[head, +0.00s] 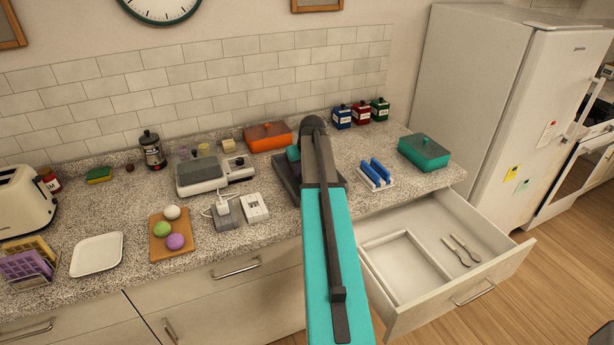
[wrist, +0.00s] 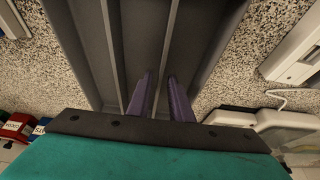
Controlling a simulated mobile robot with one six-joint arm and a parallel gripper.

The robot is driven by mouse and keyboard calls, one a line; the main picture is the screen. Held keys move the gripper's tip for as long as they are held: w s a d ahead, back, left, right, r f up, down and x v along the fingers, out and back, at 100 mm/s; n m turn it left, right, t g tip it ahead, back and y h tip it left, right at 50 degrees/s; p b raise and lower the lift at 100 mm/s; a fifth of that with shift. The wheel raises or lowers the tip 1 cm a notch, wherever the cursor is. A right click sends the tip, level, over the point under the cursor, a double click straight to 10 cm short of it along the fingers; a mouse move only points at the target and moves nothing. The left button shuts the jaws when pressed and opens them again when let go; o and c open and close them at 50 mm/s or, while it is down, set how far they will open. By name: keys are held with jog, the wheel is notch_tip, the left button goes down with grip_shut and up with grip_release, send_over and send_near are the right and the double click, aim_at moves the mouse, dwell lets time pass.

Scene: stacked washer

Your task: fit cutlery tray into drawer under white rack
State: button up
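The dark grey cutlery tray (head: 284,182) lies on the speckled counter, largely hidden behind my arm in the head view. In the wrist view the tray (wrist: 90,45) shows long parallel dividers and fills the upper middle. My gripper (wrist: 160,76) has two purple fingers, apart, pointing down at the tray with one divider running between them. I cannot tell whether they touch it. The white rack (head: 378,184) holding blue pieces stands right of the tray at the counter's front. Below it the drawer (head: 432,222) is pulled open.
Inside the drawer, a white rectangular frame (head: 368,246) lies at left and a spoon and fork (head: 464,249) at right. A teal box (head: 424,154) stands right of the rack, an orange box (head: 268,138) behind the tray. A charger with cable (head: 226,212) sits to its left.

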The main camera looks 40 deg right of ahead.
grip_shut()
jog(key=shift+r, duration=0.1)
jog(key=shift+r+b, duration=0.9)
jog(key=shift+r, duration=0.6)
jog(key=s+a+r+b, duration=0.1)
jog(key=s+a+b, duration=0.1)
jog(key=s+a, duration=0.2)
jog(key=s+a+b, duration=0.2)
jog(key=s+a, duration=0.2)
jog(key=s, duration=0.5)
jog(key=shift+s+r, duration=0.4)
jog(key=shift+a, duration=0.1)
